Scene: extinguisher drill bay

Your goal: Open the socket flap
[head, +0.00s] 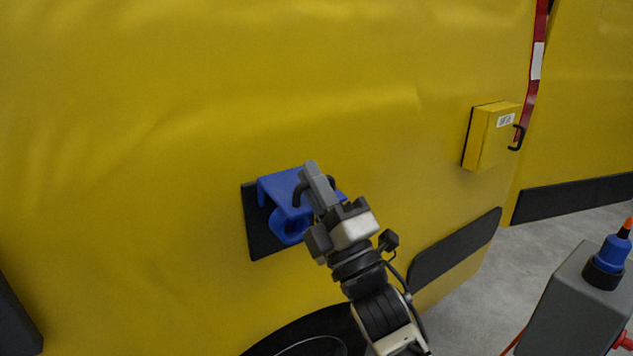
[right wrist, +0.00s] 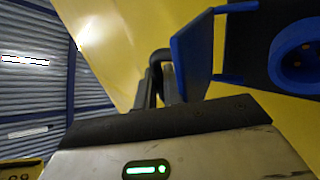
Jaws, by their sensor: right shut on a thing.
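The blue socket (head: 288,226) sits on a black plate (head: 253,220) on the yellow vehicle side. Its blue flap (head: 280,184) stands out from the plate above the socket, swung up. In the right wrist view the flap (right wrist: 192,62) is tilted away from the round socket (right wrist: 300,57), whose face with dark holes shows. My right gripper (head: 316,182) is at the flap's outer side, shut on its dark handle (right wrist: 157,72). The fingers hide part of the flap, and the exact grip is partly hidden. My left gripper is not in view.
A yellow box (head: 490,136) with a black handle is on the vehicle at right. A grey box (head: 572,305) with a blue plug (head: 611,256) on top stands at lower right. A red strap (head: 535,75) hangs at upper right. The panel left of the socket is clear.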

